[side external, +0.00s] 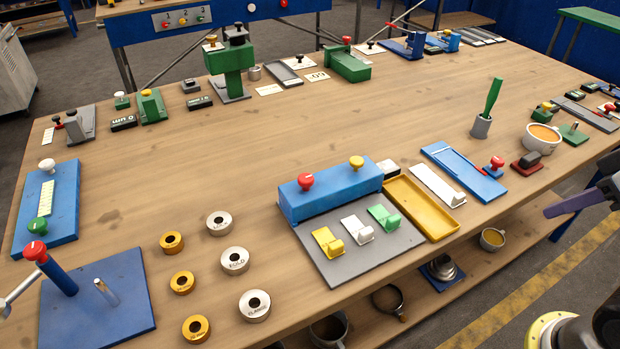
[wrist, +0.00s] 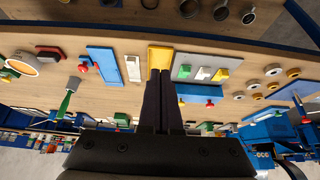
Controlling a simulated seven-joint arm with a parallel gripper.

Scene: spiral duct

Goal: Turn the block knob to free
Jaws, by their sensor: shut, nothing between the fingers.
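A long blue block (side external: 330,190) stands at the back of a grey plate. It carries a red knob (side external: 305,181) at its left and a yellow knob (side external: 356,163) at its right. The wrist view also shows this blue block (wrist: 200,89) and its red knob (wrist: 209,103). I cannot read any block or free marking, nor tell which way a knob points. My gripper (side external: 550,211) is at the right edge in the side view, above the table's right front edge and apart from the block. In the wrist view its dark fingers (wrist: 160,76) are together and empty.
Yellow, white and green pieces stand on the grey plate (side external: 375,252). A yellow tray (side external: 443,221) and blue panel (side external: 480,182) lie right of it. Several rings (side external: 235,260) lie to its left. A green-handled tool (side external: 492,97) stands upright behind the blue panel. The table's middle is clear.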

